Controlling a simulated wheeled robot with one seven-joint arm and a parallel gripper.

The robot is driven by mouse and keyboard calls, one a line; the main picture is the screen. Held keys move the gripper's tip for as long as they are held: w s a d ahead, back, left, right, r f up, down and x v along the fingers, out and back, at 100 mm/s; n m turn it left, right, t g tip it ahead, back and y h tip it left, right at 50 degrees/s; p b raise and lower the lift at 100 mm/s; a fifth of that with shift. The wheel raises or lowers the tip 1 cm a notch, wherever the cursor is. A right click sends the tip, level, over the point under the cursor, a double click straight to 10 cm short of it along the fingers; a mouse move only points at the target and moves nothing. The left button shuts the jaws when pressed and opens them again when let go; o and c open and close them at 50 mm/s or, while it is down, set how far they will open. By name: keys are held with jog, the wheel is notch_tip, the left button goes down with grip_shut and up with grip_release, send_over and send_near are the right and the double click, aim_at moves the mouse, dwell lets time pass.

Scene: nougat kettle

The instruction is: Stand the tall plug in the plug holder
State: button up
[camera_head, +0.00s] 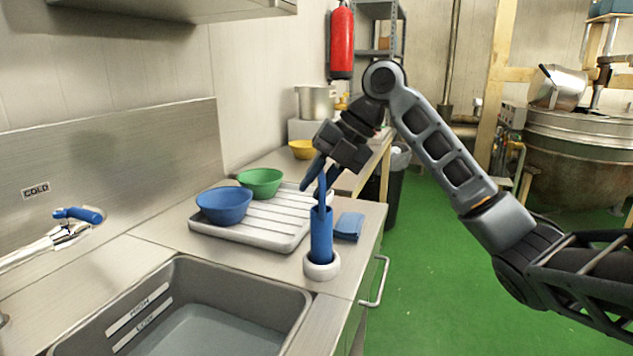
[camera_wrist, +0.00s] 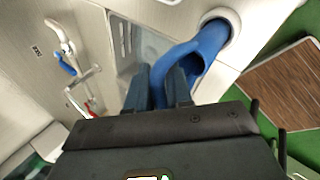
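The tall plug (camera_head: 321,236) is a blue cylinder with a narrower upper part. It stands about upright in the plug holder (camera_head: 322,270), a white ring near the counter's front edge, which hides its lower end. In the wrist view the plug (camera_wrist: 208,45) shows as a blue tube with a side opening, and the white holder (camera_wrist: 236,22) surrounds its far end. My gripper (camera_head: 318,182) is at the top of the plug, pointing down. In the wrist view its two dark blue fingers (camera_wrist: 158,88) are on either side of blue plug material; whether they press on it is unclear.
A blue cloth (camera_head: 349,226) lies right of the plug. A ribbed white drainer (camera_head: 262,232) with a blue bowl (camera_head: 224,205) and a green bowl (camera_head: 261,182) is behind left. The sink (camera_head: 205,320) is at front left, with a blue-handled tap (camera_head: 70,232).

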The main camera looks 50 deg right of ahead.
jog(key=o, duration=0.5)
jog(key=shift+c, duration=0.2)
jog(key=v, duration=0.7)
jog(key=shift+s+r, duration=0.15)
jog(key=shift+r, duration=0.2)
jog(key=shift+d, duration=0.15)
